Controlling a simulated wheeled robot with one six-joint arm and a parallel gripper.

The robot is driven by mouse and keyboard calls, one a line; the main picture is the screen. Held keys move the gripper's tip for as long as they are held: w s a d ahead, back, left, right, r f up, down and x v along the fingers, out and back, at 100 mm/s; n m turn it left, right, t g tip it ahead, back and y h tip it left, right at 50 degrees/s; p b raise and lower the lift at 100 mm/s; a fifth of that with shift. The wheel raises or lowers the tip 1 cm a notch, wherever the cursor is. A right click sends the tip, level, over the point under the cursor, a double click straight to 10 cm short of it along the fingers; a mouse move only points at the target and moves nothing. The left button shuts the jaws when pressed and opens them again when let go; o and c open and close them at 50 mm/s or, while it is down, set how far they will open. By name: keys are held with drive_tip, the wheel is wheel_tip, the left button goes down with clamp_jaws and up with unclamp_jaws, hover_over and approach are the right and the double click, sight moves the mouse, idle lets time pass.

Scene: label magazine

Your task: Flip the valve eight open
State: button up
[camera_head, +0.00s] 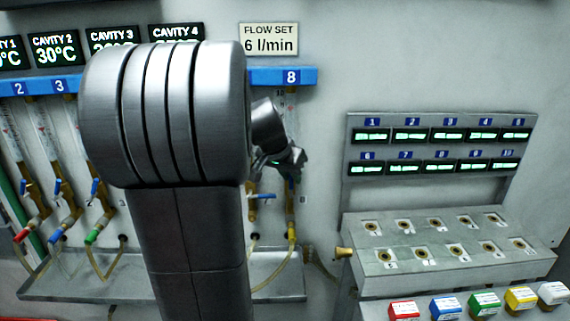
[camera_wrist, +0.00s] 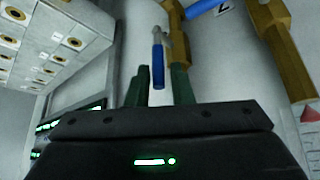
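Valve eight is the rightmost flow tube, under the blue "8" label (camera_head: 291,77). Its small blue lever (camera_head: 291,184) shows just below my gripper (camera_head: 285,160) in the head view. In the wrist view a blue lever (camera_wrist: 158,66) hangs along the pipe, between the two dark green fingers of my gripper (camera_wrist: 162,80). The fingers are apart, with a visible gap beside the lever; I cannot tell whether either one touches it. A brass valve body (camera_wrist: 184,45) is just behind the right finger. My arm hides the middle valves in the head view.
A neighbouring valve with a blue lever (camera_head: 262,196) sits close to the left. A metal tray (camera_head: 275,290) runs below the valves. A panel of green displays (camera_head: 440,145) and a socket block (camera_head: 450,240) stand to the right.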

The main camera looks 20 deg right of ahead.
drive_tip(key=v, duration=1.3)
drive_tip(key=x, duration=1.3)
drive_tip(key=shift+d+f, duration=0.15)
drive_tip(key=shift+f, duration=0.15)
drive_tip(key=shift+w+r+p, duration=0.1)
drive_tip(key=shift+r+p, duration=0.05)
drive_tip(key=shift+p, duration=0.25)
drive_tip(key=shift+f+b, duration=0.25)
drive_tip(key=shift+b, duration=0.1)
